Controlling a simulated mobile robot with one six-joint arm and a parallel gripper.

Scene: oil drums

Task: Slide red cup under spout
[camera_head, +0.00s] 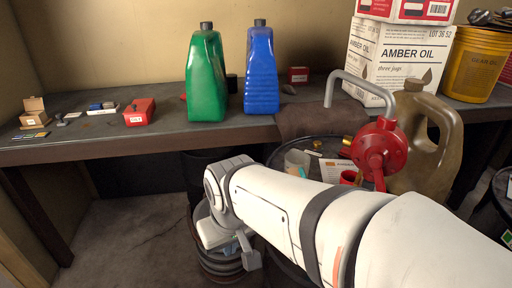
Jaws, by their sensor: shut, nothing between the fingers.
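A small red cup (348,177) stands on the dark drum top, just left of the red pump (380,147). My arm hides its lower part. The pump's grey spout (329,98) bends over and opens downward above the drum top, left of the cup in the picture. My gripper (248,259) is shut and empty. It hangs low at the drum's left side, well apart from the cup, over a ribbed dark drum or bucket.
A clear cup (297,163), a paper label and small bits lie on the drum top (284,149). A tan jug (428,140) stands right of the pump. Green (206,85) and blue (261,75) jugs stand on the bench behind. My arm covers the drum's front.

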